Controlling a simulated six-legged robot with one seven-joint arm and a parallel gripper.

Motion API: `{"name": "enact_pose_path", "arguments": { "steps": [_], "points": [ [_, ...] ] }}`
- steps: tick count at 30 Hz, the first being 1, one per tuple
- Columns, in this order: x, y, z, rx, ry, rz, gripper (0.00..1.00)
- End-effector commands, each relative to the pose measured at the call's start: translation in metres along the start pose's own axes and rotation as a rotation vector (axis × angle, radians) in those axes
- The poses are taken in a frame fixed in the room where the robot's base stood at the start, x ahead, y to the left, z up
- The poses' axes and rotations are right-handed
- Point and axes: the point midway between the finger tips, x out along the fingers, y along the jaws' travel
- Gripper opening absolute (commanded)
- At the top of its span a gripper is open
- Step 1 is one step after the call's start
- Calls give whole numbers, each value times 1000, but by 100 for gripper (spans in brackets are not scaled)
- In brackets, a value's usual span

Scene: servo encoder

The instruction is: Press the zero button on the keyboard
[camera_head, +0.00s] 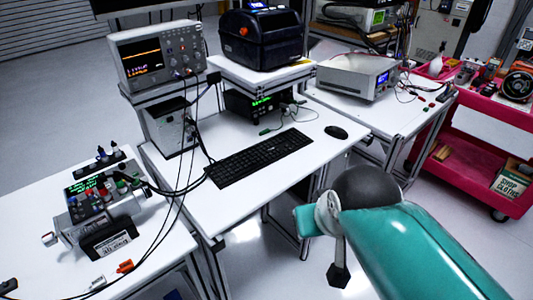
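The black keyboard (258,158) lies flat on the white middle desk, slanting up to the right. Its whole key field is in view and nothing covers it. The key labels are too small to read, so I cannot pick out the zero button. My teal arm comes in from the lower right, to the right of and nearer than the keyboard. A dark end piece (338,275) hangs below its joint and may be part of my gripper. It is apart from the keyboard, and no open or shut fingers can be made out.
A black mouse (336,132) lies right of the keyboard. Behind stand an oscilloscope (158,55) and a black boxy machine (260,40). Dark cables run down past the keyboard's left end. A servo rig (100,205) stands on the left table. White desk surface before the keyboard is clear.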

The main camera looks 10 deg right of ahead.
Motion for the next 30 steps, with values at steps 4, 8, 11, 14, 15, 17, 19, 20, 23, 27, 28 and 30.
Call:
{"name": "enact_pose_path", "arguments": {
  "steps": [4, 8, 11, 14, 15, 17, 19, 20, 23, 27, 28, 30],
  "points": [
    [0, 0, 0, 0, 0, 0, 13],
    [0, 0, 0, 0, 0, 0, 0],
    [0, 0, 0, 0, 0, 0, 0],
    [0, 0, 0, 0, 0, 0, 0],
    [0, 0, 0, 0, 0, 0, 0],
    [0, 0, 0, 0, 0, 0, 0],
    [0, 0, 0, 0, 0, 0, 0],
    [0, 0, 0, 0, 0, 0, 0],
    [0, 0, 0, 0, 0, 0, 0],
    [0, 0, 0, 0, 0, 0, 0],
    [0, 0, 0, 0, 0, 0, 0],
    [0, 0, 0, 0, 0, 0, 0]
  ]
}}
